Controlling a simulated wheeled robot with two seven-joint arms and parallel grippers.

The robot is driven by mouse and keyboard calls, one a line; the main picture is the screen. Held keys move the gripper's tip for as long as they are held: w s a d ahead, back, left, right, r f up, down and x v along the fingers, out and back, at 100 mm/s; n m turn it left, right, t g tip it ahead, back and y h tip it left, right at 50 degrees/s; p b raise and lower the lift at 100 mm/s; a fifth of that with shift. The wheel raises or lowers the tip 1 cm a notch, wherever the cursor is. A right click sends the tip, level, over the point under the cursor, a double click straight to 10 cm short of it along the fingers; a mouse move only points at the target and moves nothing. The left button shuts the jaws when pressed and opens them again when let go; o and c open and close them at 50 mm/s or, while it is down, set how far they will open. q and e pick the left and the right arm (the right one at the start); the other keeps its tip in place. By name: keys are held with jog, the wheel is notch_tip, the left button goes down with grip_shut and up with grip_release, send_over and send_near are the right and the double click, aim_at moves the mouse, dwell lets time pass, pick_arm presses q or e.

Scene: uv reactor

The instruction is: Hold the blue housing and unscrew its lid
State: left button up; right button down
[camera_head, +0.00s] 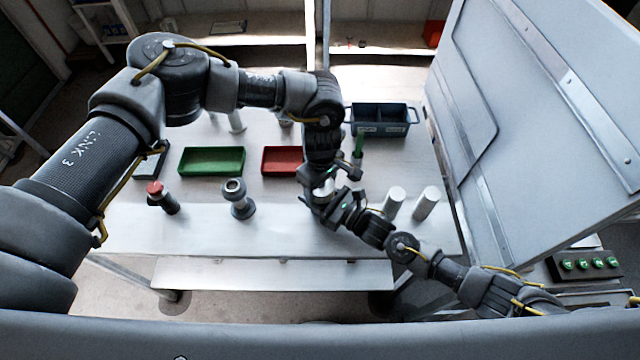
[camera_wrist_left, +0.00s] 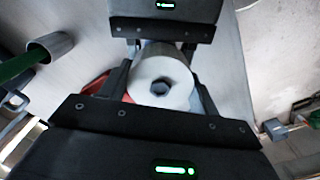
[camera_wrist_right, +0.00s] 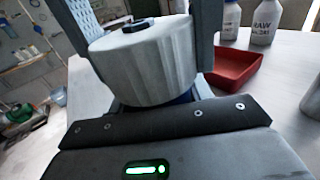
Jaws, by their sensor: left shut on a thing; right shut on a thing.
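The lid is a pale, ribbed cap with a dark hexagonal centre. It shows in the left wrist view (camera_wrist_left: 158,82), the right wrist view (camera_wrist_right: 145,62) and as a small pale patch in the head view (camera_head: 323,187). The blue housing (camera_wrist_right: 184,98) shows only as a small blue strip under the lid; the rest is hidden behind my right gripper. My left gripper (camera_head: 325,184) comes down from above and is shut on the lid, a finger on each side. My right gripper (camera_head: 331,206) reaches in from the lower right, just below it, shut on the housing.
A green tray (camera_head: 212,160) and a red tray (camera_head: 280,160) lie behind. A divided dark blue bin (camera_head: 382,122) stands at the back right. A red-topped part (camera_head: 157,190), a grey stand (camera_head: 237,195) and two pale cylinders (camera_head: 426,203) flank the grippers. A large grey panel (camera_head: 545,130) rises at right.

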pick_arm(q)
jog(key=shift+c, duration=0.6)
jog(key=n, duration=0.6)
jog(key=shift+n, duration=0.4)
jog(key=o, duration=1.1)
